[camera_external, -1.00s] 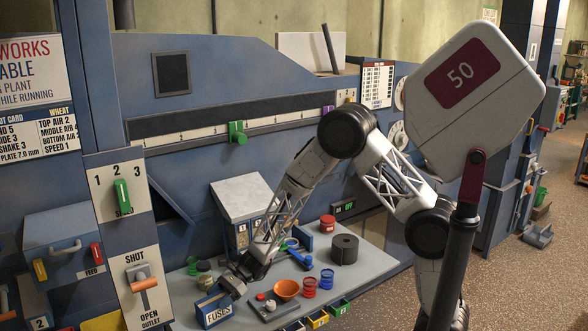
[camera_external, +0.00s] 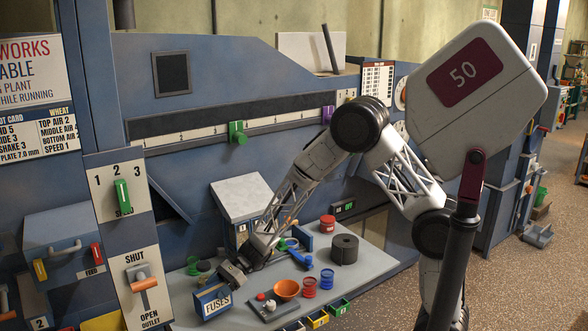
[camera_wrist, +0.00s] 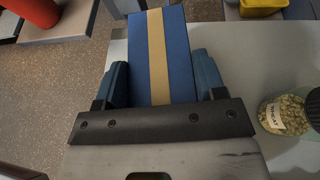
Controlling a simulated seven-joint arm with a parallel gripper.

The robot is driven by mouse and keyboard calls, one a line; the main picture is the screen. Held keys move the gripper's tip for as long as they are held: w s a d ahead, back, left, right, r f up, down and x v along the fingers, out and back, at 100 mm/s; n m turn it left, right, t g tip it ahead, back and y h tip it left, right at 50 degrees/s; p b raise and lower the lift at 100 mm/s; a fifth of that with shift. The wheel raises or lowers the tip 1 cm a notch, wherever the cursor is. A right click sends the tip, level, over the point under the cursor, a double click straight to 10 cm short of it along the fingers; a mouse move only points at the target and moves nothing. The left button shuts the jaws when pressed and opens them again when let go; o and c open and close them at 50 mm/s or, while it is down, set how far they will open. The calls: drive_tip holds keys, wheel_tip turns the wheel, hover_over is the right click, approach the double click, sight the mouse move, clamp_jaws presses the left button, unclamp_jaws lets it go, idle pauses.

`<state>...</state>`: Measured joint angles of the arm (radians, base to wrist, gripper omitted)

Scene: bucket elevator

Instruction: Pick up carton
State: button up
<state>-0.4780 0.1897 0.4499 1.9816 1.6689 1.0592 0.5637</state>
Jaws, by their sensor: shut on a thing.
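The carton is a blue box labelled FUSES (camera_external: 214,303), at the front left of the grey bench in the external view. My gripper (camera_external: 229,279) comes down onto its top and is shut on it. In the wrist view the carton (camera_wrist: 175,60), with a tan stripe, sits between the two blue fingers of my gripper (camera_wrist: 160,78). The carton looks slightly raised at the bench's left end. Its underside and any gap below it are hidden.
On the bench (camera_external: 377,265) to the right are an orange bowl (camera_external: 287,289), a red spool (camera_external: 310,287), a blue spool (camera_external: 327,279) and a dark roll (camera_external: 344,249). A labelled glass jar (camera_wrist: 283,115) stands right of my gripper in the wrist view.

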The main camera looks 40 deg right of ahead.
drive_tip(key=shift+r, duration=2.8)
